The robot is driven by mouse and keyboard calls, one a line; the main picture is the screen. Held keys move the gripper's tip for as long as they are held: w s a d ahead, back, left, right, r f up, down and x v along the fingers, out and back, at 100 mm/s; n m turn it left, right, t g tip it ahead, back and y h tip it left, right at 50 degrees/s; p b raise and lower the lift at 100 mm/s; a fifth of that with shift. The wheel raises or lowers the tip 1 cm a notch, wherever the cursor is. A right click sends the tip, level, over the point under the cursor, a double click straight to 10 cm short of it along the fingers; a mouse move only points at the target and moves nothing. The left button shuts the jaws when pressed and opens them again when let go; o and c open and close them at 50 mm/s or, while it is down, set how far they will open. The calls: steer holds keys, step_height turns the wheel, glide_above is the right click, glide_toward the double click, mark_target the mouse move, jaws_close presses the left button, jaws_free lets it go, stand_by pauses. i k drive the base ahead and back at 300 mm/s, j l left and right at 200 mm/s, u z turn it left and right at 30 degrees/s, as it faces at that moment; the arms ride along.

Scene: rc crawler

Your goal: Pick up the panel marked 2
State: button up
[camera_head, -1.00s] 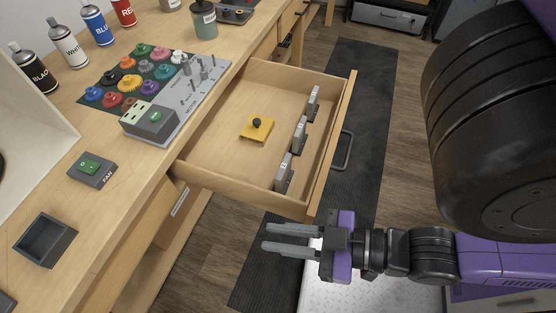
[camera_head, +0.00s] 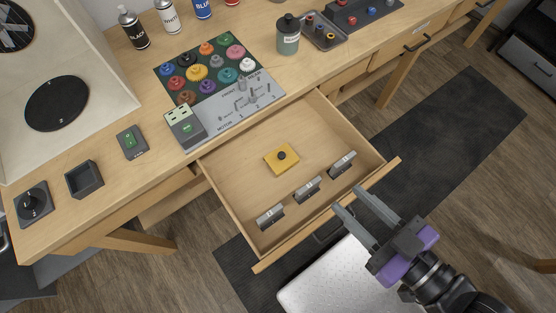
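Three grey panels stand on edge in a row inside the open drawer, along its front side: a left one (camera_head: 270,216), a middle one (camera_head: 308,188) and a right one (camera_head: 342,164). Each has a small light label, but the marks are too small to read, so I cannot tell which is marked 2. My gripper (camera_head: 348,200) is open and empty. Its two grey fingers point up-left, and their tips show by the drawer's front edge, just below the right panel in the picture.
The drawer (camera_head: 240,172) also holds a yellow block (camera_head: 281,159) with a black knob. Its front wall (camera_head: 330,217) lies between the panels and most of my arm. The workbench above carries a gear board (camera_head: 236,110), a fan switch (camera_head: 131,142) and an empty dark tray (camera_head: 84,179).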

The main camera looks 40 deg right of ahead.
mark_target(273, 215)
steer(key=i+l, duration=0.1)
steer(key=l, duration=0.3)
steer(key=i+l, duration=0.1)
steer(key=l, duration=0.3)
steer(key=i+l, duration=0.1)
steer(key=l, duration=0.3)
steer(key=i+l, duration=0.1)
steer(key=l, duration=0.3)
steer(key=i+l, duration=0.1)
steer(key=l, duration=0.3)
steer(key=i+l, duration=0.1)
steer(key=l, duration=0.3)
steer(key=i+l+u, duration=0.1)
steer(key=l+u, duration=0.35)
steer(key=l, duration=0.3)
steer(key=l+u, duration=0.5)
steer(key=l, duration=0.25)
steer(key=u, duration=0.9)
